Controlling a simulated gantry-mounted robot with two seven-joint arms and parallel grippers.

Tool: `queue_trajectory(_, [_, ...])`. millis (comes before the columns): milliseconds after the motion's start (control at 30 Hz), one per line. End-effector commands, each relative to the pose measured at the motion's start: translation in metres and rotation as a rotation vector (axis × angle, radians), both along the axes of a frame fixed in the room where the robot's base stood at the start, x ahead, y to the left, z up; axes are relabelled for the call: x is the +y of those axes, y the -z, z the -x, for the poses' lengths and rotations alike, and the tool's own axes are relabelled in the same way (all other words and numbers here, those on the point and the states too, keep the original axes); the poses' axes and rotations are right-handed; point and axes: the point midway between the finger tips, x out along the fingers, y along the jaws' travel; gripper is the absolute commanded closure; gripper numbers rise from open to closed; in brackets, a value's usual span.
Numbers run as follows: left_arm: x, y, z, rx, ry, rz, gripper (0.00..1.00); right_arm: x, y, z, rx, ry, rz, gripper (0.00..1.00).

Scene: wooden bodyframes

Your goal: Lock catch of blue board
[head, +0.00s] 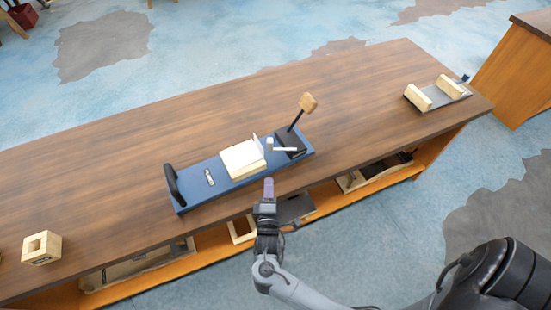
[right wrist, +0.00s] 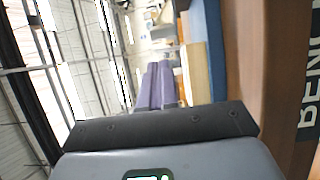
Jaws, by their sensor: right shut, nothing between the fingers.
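The blue board (head: 208,183) lies near the front edge of the brown bench, with a black handle (head: 172,184) at its left end. A pale wooden block (head: 242,159) sits on its middle. At its right end is the catch (head: 290,140), a black piece with a lever that stands up, tilted, and ends in a wooden knob (head: 308,102). My right gripper (head: 268,185) is just in front of the board's front edge, shut and empty. Its purple fingers (right wrist: 155,85) are together in the right wrist view, beside the board (right wrist: 206,40) and a pale block. My left gripper is not in view.
The bench top (head: 105,195) is clear around the board. A grey plate with wooden blocks (head: 438,93) lies at its right end, and a hollow wooden cube (head: 42,248) at its left. Wooden frames (head: 240,229) sit on the shelf below the bench's front edge.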

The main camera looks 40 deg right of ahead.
Motion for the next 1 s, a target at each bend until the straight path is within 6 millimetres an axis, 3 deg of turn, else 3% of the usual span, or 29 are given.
queue_trajectory(267, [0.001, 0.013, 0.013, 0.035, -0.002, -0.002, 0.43, -0.024, 0.000, -0.026, -0.001, 0.002, 0.000, 1.00])
queue_trajectory(700, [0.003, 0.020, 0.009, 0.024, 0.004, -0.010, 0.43, -0.076, 0.000, -0.082, 0.001, 0.002, -0.001, 1.00])
queue_trajectory(1000, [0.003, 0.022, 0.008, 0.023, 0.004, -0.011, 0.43, -0.091, 0.000, -0.098, 0.002, 0.001, -0.003, 1.00])
